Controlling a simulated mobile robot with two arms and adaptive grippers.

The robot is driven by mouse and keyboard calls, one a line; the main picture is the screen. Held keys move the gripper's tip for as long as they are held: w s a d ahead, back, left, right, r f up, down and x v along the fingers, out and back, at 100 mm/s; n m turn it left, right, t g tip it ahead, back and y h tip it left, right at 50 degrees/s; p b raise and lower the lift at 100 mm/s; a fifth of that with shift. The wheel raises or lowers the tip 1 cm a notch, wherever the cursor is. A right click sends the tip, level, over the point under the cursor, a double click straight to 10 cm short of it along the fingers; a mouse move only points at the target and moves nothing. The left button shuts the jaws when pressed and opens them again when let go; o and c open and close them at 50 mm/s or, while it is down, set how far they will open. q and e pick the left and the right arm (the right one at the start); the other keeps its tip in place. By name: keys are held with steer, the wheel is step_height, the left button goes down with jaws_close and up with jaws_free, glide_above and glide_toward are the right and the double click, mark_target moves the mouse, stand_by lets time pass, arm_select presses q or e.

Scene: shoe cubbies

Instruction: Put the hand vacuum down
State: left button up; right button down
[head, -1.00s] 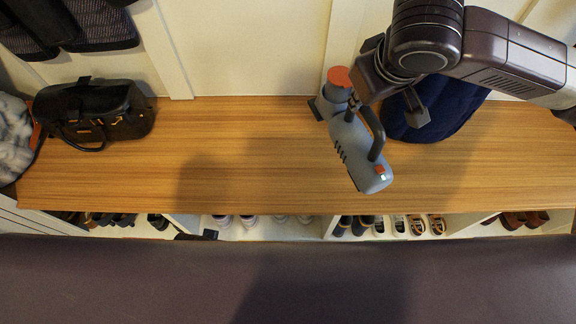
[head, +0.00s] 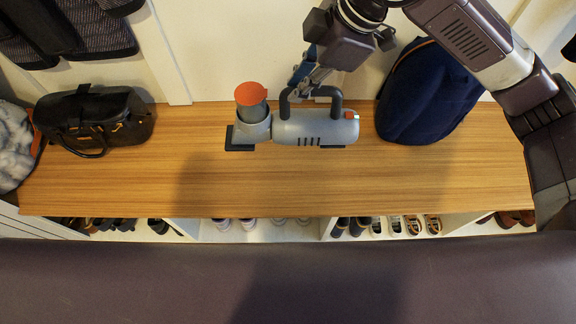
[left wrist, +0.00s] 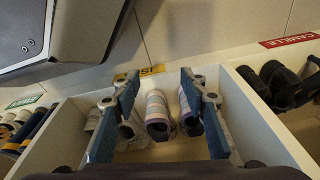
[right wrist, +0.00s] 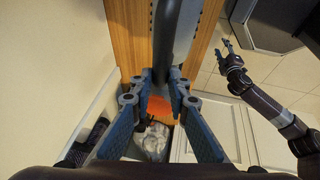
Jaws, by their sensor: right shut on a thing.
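The hand vacuum (head: 315,129) is grey-blue with a dark looped handle and an orange-red end at its left. It lies lengthwise over the wooden bench top (head: 300,180), near the back, level from left to right. I cannot tell whether it touches the wood. My right gripper (head: 303,88) is shut on the handle from above; the right wrist view shows the dark handle (right wrist: 165,35) between its fingers. My left gripper (left wrist: 160,78) is outside the head view. In the left wrist view it is open and empty, its fingers apart above a shoe cubby.
A black handbag (head: 95,120) stands at the bench's left, and a navy backpack (head: 430,92) stands just right of the vacuum. The front middle of the bench is clear. Shoes (left wrist: 157,115) fill cubbies (left wrist: 250,110) below the bench.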

mark_target(297, 131)
step_height(297, 131, down, 7)
steer(key=shift+f+b, duration=0.1)
steer(key=shift+b, duration=0.75)
step_height(297, 131, down, 8)
steer(key=shift+r+b, duration=0.15)
steer(key=shift+b, duration=0.8)
arm_select(q)
steer(key=w+r, duration=0.2)
steer(key=r, duration=0.6)
steer(key=w+r+t+b, duration=0.1)
steer(key=w+r, duration=0.1)
steer(key=r, duration=0.6)
steer(key=shift+w+d, duration=0.2)
steer(key=shift+w, duration=0.05)
arm_select(e)
step_height(297, 131, down, 5)
steer(key=shift+r, duration=0.2)
arm_select(q)
steer(key=shift+f, duration=0.1)
arm_select(e)
steer(key=c, duration=2.3)
jaws_free()
steer(key=shift+f, duration=0.2)
steer(key=o, duration=0.5)
steer(key=shift+c, duration=0.2)
arm_select(q)
steer(key=shift+f, duration=0.1)
